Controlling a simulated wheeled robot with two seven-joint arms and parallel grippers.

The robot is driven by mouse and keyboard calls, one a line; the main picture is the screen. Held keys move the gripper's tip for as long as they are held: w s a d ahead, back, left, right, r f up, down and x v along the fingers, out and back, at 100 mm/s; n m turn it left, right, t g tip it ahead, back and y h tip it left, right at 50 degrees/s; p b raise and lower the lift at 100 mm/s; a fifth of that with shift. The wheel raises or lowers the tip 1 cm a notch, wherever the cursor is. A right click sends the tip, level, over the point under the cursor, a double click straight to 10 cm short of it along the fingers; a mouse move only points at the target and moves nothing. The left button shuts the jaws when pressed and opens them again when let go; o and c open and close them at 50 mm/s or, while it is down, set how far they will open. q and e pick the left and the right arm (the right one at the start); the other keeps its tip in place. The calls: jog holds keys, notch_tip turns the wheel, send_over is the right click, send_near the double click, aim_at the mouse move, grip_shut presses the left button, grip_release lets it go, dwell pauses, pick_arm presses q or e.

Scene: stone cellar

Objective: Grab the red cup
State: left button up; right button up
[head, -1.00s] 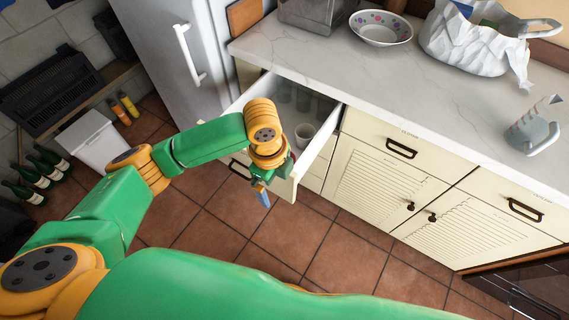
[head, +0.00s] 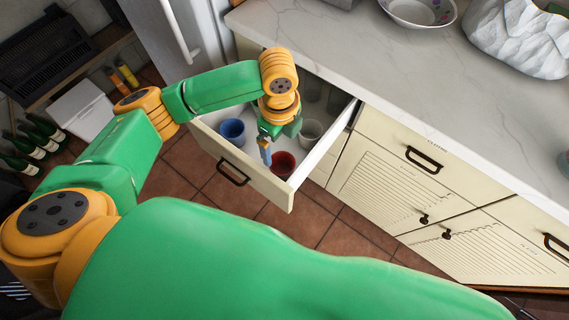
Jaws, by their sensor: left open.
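The red cup (head: 283,165) stands in the front right corner of the open drawer (head: 243,174). Part of its left side is behind my gripper. My left gripper (head: 266,157) is open and empty, pointing down over the drawer just left of the red cup. I cannot tell whether it touches the cup. My right gripper is not in view.
A blue cup (head: 232,131) stands at the drawer's left, and a white cup (head: 311,131) behind the red one. Glasses stand farther back. The marble counter (head: 400,70) overhangs the drawer's rear and bears a bowl (head: 420,12) and a white bag (head: 520,38).

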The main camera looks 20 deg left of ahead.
pick_arm(q)
jog(key=b, duration=0.4)
send_over(282, 164)
jog(key=s, duration=0.2)
notch_tip(282, 164, down, 5)
jog(key=f, duration=0.6)
jog(key=shift+d+f, duration=0.3)
jog(key=shift+d, duration=0.1)
jog(key=c, duration=1.2)
